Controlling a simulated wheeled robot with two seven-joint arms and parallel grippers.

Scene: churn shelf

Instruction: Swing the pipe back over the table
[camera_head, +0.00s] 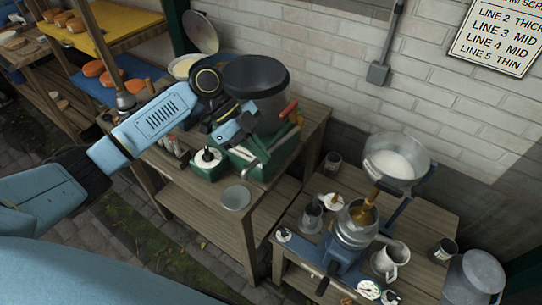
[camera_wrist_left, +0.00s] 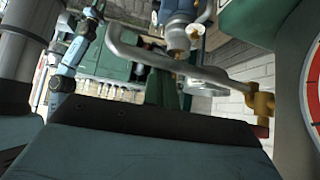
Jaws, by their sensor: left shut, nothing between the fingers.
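A grey bent metal pipe (camera_wrist_left: 190,68) crosses the upper middle of the left wrist view and ends in a brass fitting (camera_wrist_left: 260,101) at the right. I cannot make the pipe out surely in the head view, where my left arm covers part of the scene. My left gripper (camera_head: 256,158) is shut and empty, low over the green gear on the middle wooden table (camera_head: 318,118). Whether it touches anything there is unclear. In the left wrist view a dark flat part fills the bottom and hides what lies below the pipe. My right gripper is not in view.
A dark-lidded metal vessel (camera_head: 262,82) stands behind my left gripper. A gap separates the two tables.

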